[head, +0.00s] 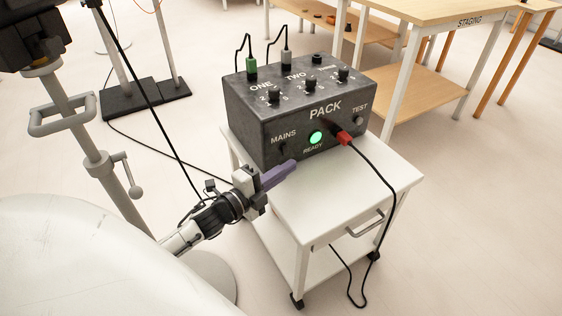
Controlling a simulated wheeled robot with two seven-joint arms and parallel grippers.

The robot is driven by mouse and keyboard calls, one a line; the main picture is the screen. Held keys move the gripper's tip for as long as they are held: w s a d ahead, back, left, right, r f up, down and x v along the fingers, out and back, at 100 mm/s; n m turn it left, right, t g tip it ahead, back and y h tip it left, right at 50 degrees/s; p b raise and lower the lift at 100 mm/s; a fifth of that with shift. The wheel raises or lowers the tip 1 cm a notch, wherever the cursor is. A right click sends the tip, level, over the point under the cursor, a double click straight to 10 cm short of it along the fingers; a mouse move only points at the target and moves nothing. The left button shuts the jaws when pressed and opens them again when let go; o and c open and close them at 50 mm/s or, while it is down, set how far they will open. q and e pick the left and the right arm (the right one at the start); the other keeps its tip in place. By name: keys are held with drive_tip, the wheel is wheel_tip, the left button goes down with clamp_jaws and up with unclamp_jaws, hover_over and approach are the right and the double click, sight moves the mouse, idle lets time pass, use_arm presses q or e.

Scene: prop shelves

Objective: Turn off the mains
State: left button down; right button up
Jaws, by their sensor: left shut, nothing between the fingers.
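A dark grey box marked PACK (250,125) stands on a small white wheeled cart (330,190). On its front face are a MAINS switch (283,149) at the left, a lit green READY lamp (316,138) in the middle and a TEST button (358,120) at the right. The mains switch is small and dark; its position is hard to tell. My left gripper (292,164) is shut and empty, its purple fingers just below and right of the mains switch, close to the box's front. I cannot tell whether they touch it. My right gripper is not in view.
A red plug (343,137) with a black cable sits in the front. The top carries knobs, a green plug (251,66) and a grey plug (286,58). A wooden STAGING table (430,12) stands behind right. A stand (95,155) rises at left.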

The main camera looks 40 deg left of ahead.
sight(285, 150)
use_arm(q)
drive_tip(key=w+a, duration=0.2)
drive_tip(key=shift+w+a+f+b, duration=0.2)
drive_tip(key=shift+a+f+b, duration=0.1)
drive_tip(key=shift+f+b, duration=0.1)
drive_tip(key=shift+w+a, duration=0.15)
drive_tip(key=shift+a, duration=0.3)
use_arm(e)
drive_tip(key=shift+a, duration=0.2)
